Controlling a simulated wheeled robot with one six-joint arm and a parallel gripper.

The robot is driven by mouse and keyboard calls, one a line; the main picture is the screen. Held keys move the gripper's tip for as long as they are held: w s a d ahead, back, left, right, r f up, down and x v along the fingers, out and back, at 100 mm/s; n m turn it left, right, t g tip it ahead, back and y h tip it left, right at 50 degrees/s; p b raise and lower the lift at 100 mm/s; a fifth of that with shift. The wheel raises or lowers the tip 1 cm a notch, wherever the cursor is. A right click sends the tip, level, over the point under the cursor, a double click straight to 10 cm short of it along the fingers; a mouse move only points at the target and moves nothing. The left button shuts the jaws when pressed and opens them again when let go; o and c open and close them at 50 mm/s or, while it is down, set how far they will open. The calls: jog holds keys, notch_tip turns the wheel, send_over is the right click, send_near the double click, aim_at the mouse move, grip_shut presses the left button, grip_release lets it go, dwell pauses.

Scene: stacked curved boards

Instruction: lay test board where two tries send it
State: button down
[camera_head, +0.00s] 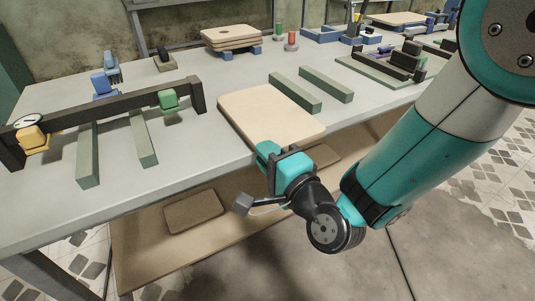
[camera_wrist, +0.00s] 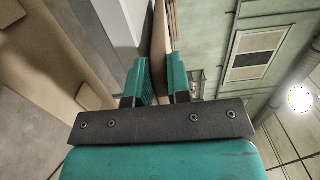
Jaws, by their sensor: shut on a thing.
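The pale tan test board (camera_head: 268,112) lies roughly level over the front of the bench, with its near edge in my gripper (camera_head: 272,158). My gripper is shut on that near edge; in the wrist view the board (camera_wrist: 160,45) shows edge-on between the two teal fingers (camera_wrist: 160,82). I cannot tell whether the board touches the bench top or hangs just above it. Two grey-green rails (camera_head: 296,92) (camera_head: 326,84) lie right behind and to the right of it. Two more rails (camera_head: 88,155) (camera_head: 143,139) lie at the left, beneath a dark beam.
The dark beam (camera_head: 130,97) carries a yellow block (camera_head: 32,138), a green block (camera_head: 169,100) and a round dial (camera_head: 29,121). A stack of boards (camera_head: 231,37) stands at the back on blue supports. A dark fixture (camera_head: 385,66) is at right. A lower shelf holds a brown board (camera_head: 193,211).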

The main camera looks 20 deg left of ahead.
jog(key=shift+f+b, duration=0.65)
jog(key=shift+b, duration=0.05)
jog(key=c, duration=1.1)
grip_release()
jog(key=shift+c, duration=0.2)
jog(key=shift+f, duration=0.15)
jog(key=b+v, duration=0.6)
jog(key=b, duration=0.1)
